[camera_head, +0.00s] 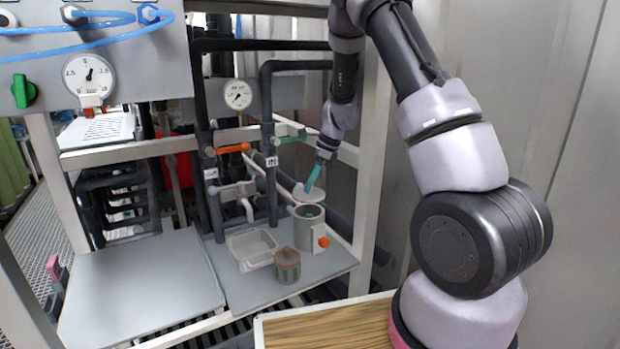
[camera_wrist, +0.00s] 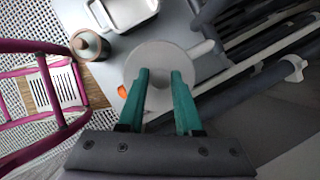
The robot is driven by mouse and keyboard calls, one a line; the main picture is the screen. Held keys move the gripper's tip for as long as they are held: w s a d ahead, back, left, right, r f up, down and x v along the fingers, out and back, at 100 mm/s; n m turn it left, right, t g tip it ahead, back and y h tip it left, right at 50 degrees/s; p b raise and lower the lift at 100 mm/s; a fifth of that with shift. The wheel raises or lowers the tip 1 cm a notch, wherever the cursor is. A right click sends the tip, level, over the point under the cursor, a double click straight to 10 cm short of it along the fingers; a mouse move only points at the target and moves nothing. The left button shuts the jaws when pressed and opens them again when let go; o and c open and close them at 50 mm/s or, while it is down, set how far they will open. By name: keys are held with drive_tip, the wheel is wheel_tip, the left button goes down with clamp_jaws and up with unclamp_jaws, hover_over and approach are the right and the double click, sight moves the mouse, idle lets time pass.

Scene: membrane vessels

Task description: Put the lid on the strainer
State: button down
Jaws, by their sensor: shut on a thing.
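The strainer (camera_head: 308,235) is a grey upright cylinder with an orange knob (camera_head: 324,241), standing on the grey shelf near its right side. Its top is open, with something green inside. The lid (camera_head: 303,197) is a light grey disc. My gripper (camera_head: 309,187), with teal fingers, is shut on the lid's raised middle and holds it above the strainer's rim, apart from it. In the wrist view the lid (camera_wrist: 150,56) lies under my fingertips (camera_wrist: 160,76) and hides most of the strainer; only the orange knob (camera_wrist: 122,92) shows beside it.
A white tray (camera_head: 240,250) and a brown-grey lidded pot (camera_head: 287,268) stand left of the strainer. Dark upright pipes (camera_head: 268,150) with valves rise behind it. A pale frame post (camera_head: 372,170) stands to the right. The shelf's left part (camera_head: 140,290) is bare.

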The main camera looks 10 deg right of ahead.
sight(312, 193)
drive_tip(key=shift+f, duration=2.45)
drive_tip(key=shift+f, duration=0.2)
drive_tip(key=c, duration=0.5)
unclamp_jaws()
